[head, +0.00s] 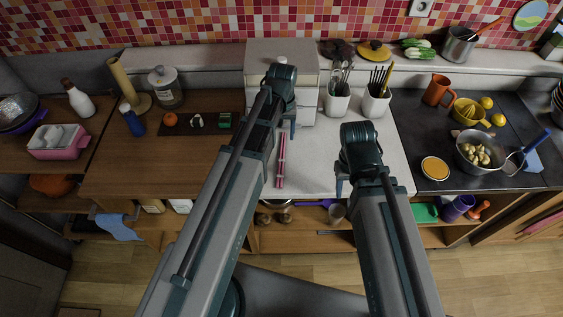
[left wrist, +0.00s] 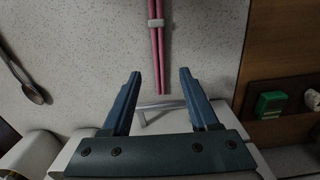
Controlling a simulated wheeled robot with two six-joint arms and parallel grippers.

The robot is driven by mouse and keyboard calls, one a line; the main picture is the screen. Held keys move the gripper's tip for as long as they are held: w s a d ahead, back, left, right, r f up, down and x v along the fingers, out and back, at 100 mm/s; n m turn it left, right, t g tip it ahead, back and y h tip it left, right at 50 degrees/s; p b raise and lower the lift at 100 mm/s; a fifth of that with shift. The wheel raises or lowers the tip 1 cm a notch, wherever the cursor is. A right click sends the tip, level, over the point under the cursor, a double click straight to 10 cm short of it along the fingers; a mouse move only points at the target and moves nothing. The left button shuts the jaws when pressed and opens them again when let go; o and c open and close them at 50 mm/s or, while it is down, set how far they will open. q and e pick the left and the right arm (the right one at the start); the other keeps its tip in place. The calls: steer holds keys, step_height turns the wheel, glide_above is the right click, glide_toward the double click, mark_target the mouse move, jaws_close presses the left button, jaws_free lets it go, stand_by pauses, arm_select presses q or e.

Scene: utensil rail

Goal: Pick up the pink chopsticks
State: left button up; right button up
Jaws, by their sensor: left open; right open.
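The pink chopsticks (head: 281,162) lie together on the pale speckled counter, in front of the white drawer box. In the left wrist view the chopsticks (left wrist: 160,50) show at the top centre, with a white band around them. My left gripper (head: 293,128) is open and empty near their far end. In the left wrist view its fingertips (left wrist: 160,75) are spread, with the chopsticks' lower end between them in the picture, apparently untouched. My right gripper (head: 341,186) hangs to the right near the counter's front edge; my arm partly hides it.
The white drawer box (head: 262,58) stands behind the left gripper, its handle (left wrist: 163,104) close to the fingers. Utensil crocks (head: 337,104) stand at the back right. A dark board (head: 188,126) with small items lies left. The counter's middle is clear.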

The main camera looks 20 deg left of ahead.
mark_target(283, 146)
arm_select(q)
step_height(283, 146, down, 5)
steer(key=b, duration=0.4)
steer(key=shift+r, duration=0.2)
jaws_close()
